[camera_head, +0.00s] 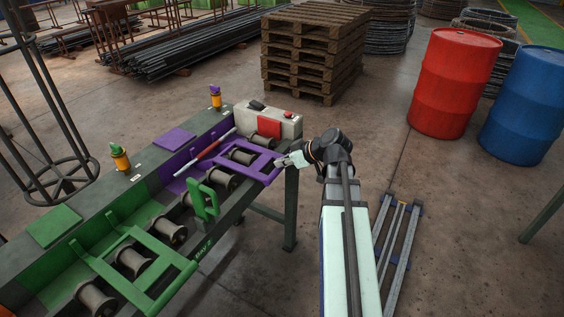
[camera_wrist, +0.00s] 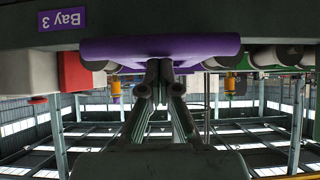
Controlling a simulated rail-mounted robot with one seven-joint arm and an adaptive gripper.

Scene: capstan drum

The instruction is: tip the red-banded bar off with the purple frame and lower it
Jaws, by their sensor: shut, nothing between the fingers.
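The purple frame (camera_head: 262,166) lies over the spools at the far end of the bench. Its front bar (camera_wrist: 115,50) spans the wrist view. The red-banded bar (camera_head: 209,151), pale at the ends and red in the middle, lies slanted along the back side of the purple frame, by the purple back panel. I cannot tell exactly what it rests on. My gripper (camera_head: 281,162) is shut and empty at the frame's front bar. In the wrist view my fingertips (camera_wrist: 160,68) meet or nearly meet that bar; contact is not certain.
A green frame (camera_head: 140,262) and a green upright handle (camera_head: 205,200) stand nearer on the bench. A pale box with a red panel (camera_head: 268,128) sits at the far end. Orange beacons (camera_head: 120,158) stand along the back edge.

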